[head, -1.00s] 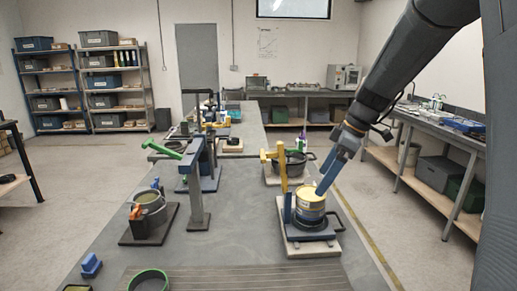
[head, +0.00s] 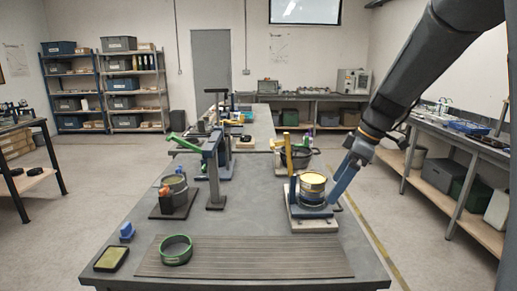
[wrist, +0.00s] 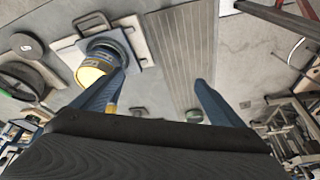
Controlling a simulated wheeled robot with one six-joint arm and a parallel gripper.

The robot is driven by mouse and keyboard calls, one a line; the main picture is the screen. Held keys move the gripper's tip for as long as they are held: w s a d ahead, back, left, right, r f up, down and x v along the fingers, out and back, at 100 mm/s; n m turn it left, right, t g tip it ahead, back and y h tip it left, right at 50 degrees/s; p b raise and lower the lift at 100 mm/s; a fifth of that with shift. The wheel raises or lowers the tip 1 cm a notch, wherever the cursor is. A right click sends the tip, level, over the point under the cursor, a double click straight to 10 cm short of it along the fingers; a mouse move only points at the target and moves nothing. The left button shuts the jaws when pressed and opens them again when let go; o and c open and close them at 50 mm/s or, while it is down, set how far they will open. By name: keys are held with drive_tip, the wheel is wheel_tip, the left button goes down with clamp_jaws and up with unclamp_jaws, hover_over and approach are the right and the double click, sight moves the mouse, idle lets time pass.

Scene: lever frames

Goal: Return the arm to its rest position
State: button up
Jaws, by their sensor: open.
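My gripper (head: 338,190) hangs down at the right of the yellow-topped can (head: 312,181). It also shows in the wrist view (wrist: 160,88) with its two blue fingers spread apart and nothing between them. The can stands upright on a blue base on a pale board (head: 312,224) at the right side of the bench. In the wrist view the can (wrist: 90,74) lies behind the left finger, which hides part of it. I cannot tell whether finger and can touch. My dark arm reaches down from the upper right of the head view.
A lever stand with a green handle (head: 184,143) and a pot (head: 174,184) stand on the left of the bench (head: 255,205). A yellow upright lever (head: 288,150) and a dark pan (head: 301,158) are behind the can. A green ring (head: 175,250) lies on the ribbed mat (head: 262,258).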

drive_tip(key=s+a+f+m+h, duration=0.1)
drive_tip(key=s+f+m+h, duration=0.1)
drive_tip(key=s+f+m, duration=0.4)
drive_tip(key=s+a+f+m+h, duration=0.1)
drive_tip(key=s+f+m, duration=0.5)
drive_tip(key=s, duration=1)
drive_tip(key=shift+a+f+m+g+h, duration=0.3)
drive_tip(key=shift+a+m+h, duration=0.15)
drive_tip(key=shift+m, duration=0.25)
drive_tip(key=shift+s+d, duration=0.1)
